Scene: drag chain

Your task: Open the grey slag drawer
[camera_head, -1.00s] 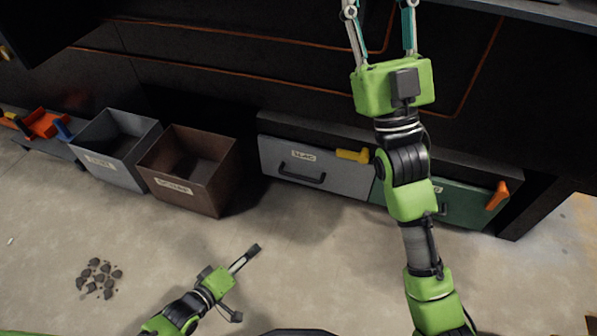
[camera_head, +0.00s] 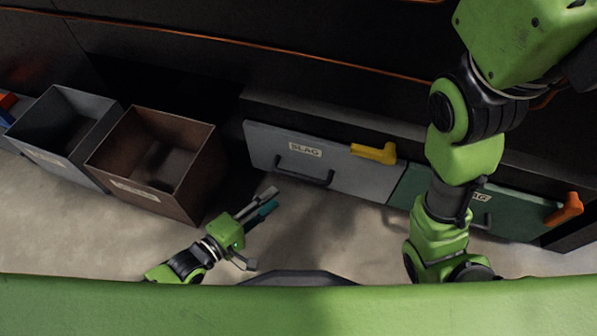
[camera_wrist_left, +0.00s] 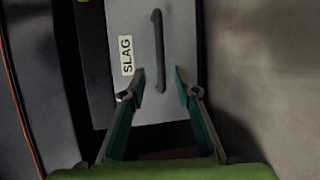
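The grey slag drawer (camera_head: 265,143) is shut, flush in the dark cabinet's lower front. It has a "SLAG" label (camera_head: 305,150) and a black bar handle (camera_head: 304,172). A yellow lever (camera_head: 374,152) sits at its upper right corner. My left gripper (camera_head: 269,200) is in front of the drawer, a little left of and below the handle, and empty. In the left wrist view its fingers (camera_wrist_left: 159,78) stand apart, with the handle (camera_wrist_left: 159,50) ahead between them, not gripped. My right arm crosses the right side; its gripper is out of frame.
A green drawer (camera_head: 520,212) with an orange lever (camera_head: 566,209) is right of the grey one, partly hidden by my right arm. A rusty brown bin (camera_head: 192,178) and a grey bin (camera_head: 98,130) stand to the left. The floor (camera_head: 335,225) before the drawer is clear.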

